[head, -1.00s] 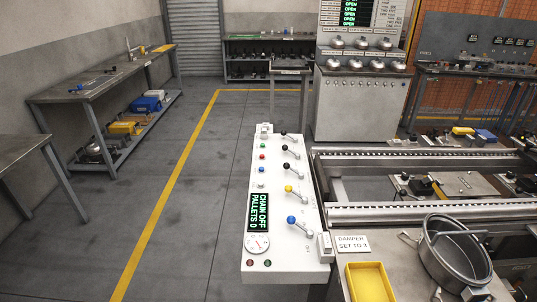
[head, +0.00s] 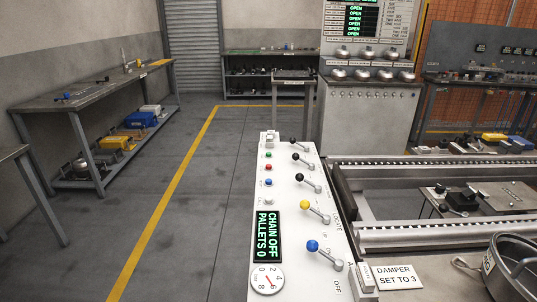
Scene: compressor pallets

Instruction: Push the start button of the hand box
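The hand box is the long white control panel (head: 287,222) in the lower middle of the head view. On its left side sit a green button (head: 268,155), a red button (head: 268,167), a blue button (head: 268,182) and a pale grey button or knob (head: 268,201). Below them are a display (head: 267,236) reading "CHAIN OFF PALLETS 0" and a round dial (head: 267,280). Several levers with black, yellow and blue knobs line its right side. Labels beside the buttons are too small to read. Neither gripper is in view.
A workbench (head: 95,88) stands at the left. The floor between, with a yellow line (head: 172,204), is clear.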

